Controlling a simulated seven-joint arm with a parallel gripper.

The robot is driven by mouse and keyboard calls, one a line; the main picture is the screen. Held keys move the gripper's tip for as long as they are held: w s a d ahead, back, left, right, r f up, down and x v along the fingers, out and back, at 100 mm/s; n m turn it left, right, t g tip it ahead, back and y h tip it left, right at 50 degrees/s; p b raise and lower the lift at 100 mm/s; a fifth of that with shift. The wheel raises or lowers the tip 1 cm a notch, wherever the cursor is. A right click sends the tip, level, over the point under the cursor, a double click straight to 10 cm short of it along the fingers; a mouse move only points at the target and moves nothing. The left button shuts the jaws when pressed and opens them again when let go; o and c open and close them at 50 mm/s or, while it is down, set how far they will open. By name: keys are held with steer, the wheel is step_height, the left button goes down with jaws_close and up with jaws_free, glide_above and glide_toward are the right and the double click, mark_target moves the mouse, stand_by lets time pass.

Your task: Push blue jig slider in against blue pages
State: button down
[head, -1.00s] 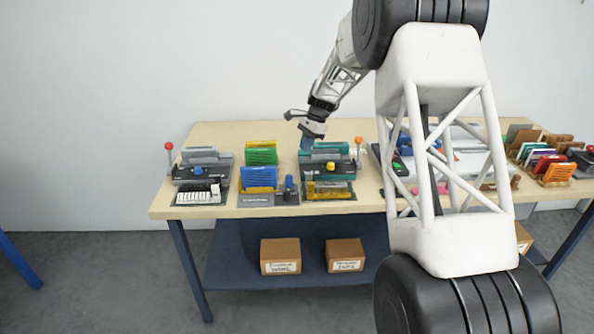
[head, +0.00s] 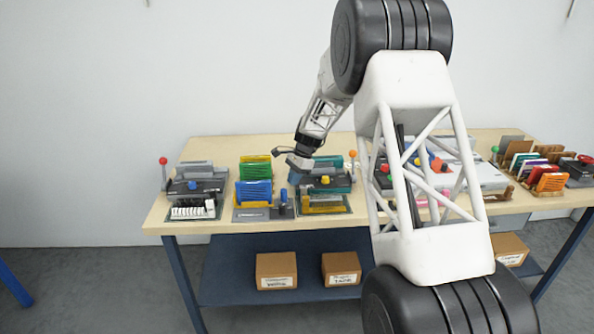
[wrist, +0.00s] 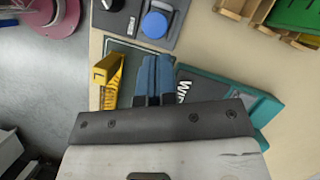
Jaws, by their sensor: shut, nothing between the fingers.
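The blue pages (head: 253,192) stand upright in a grey jig (head: 246,214) near the table's front edge. The blue jig slider (head: 284,195) is a small upright post on the jig's right part, with a gap between it and the pages. In the wrist view the slider shows from above as a round blue knob (wrist: 154,25) on the dark jig plate. My gripper (head: 294,180) is shut and empty, pointing down just right of and behind the slider. In the wrist view its closed blue-grey fingers (wrist: 153,75) are apart from the knob. The blue pages are not clear in the wrist view.
A teal-backed machine (head: 330,177) with an orange-knobbed lever stands close right of my gripper, with a yellow piece (wrist: 108,78) in front. Green pages (head: 255,168) stand behind the blue ones. A dark machine (head: 196,187) stands at left.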

steer(key=shift+x, duration=1)
steer(key=shift+a+f, duration=0.1)
steer(key=shift+a, duration=1.45)
steer(key=v, duration=1)
steer(key=shift+s+d+m+t, duration=0.35)
steer(key=shift+s+m, duration=0.2)
steer(key=shift+m, duration=0.35)
steer(key=shift+s+d+m+t, duration=0.3)
steer(key=shift+s+m, duration=0.3)
steer(key=shift+m, duration=0.3)
